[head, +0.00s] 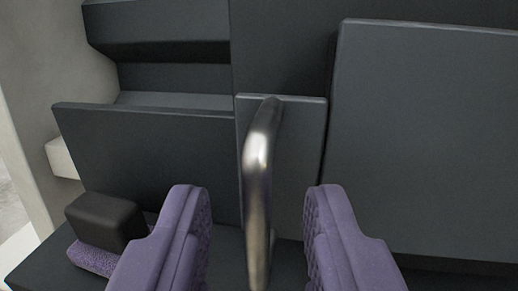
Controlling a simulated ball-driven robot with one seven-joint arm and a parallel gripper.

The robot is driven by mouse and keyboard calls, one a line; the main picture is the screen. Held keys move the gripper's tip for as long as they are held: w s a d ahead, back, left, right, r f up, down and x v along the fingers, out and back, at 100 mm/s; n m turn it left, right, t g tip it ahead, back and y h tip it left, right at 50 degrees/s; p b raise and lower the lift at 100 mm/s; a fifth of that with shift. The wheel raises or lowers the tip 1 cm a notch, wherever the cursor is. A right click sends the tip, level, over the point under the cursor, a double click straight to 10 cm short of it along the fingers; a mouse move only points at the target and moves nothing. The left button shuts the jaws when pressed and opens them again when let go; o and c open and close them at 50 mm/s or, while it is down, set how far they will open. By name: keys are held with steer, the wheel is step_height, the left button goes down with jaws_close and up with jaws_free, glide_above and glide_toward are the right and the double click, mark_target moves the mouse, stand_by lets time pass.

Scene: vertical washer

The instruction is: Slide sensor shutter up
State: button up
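A narrow dark grey panel (302,150) stands in the middle of the head view, and it looks like the sensor shutter. A shiny metal bar handle (257,185) runs upright along its front. My gripper (256,215) has two purple ridged fingers spread wide, one on each side of the handle's lower part. Both fingers show a gap to the handle in the picture, and it holds nothing. Whether the handle lies in depth between the fingertips is hard to tell. The handle's lower end runs out of the picture.
A wide dark panel (430,135) stands to the right and a lower dark panel (165,150) to the left. A black block (104,222) sits over a purple piece at the lower left. A pale wall (45,80) bounds the left side.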

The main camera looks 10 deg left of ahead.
steer(key=shift+w+a+r, duration=0.1)
steer(key=shift+w, duration=0.35)
jaws_close()
stand_by(1.1)
